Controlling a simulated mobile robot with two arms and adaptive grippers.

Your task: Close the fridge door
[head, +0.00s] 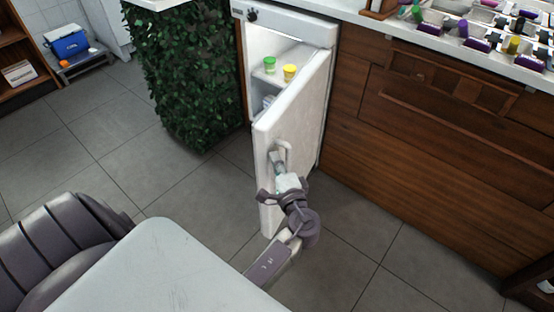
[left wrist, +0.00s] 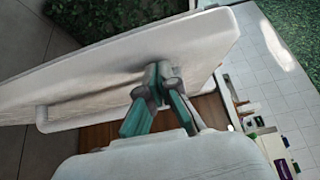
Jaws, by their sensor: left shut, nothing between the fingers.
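The small white fridge (head: 288,28) is built in under the counter. Its door (head: 300,110) stands open, swung out toward me, and the inside shows at the left of it. The white door handle (head: 284,146) is on the door's outer face near its free edge. My left gripper (head: 277,160) is at the outer face, close to the handle. In the left wrist view, the shut fingers (left wrist: 157,80) are against or just in front of the white door (left wrist: 190,45); contact is unclear. My right gripper is not in view.
A green cup (head: 270,65) and a yellow cup (head: 290,72) stand inside the fridge. A leafy green panel (head: 185,75) is left of it, wooden cabinets (head: 430,140) right. The counter holds many small toppings containers. Grey floor (head: 130,130) is clear left of the door.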

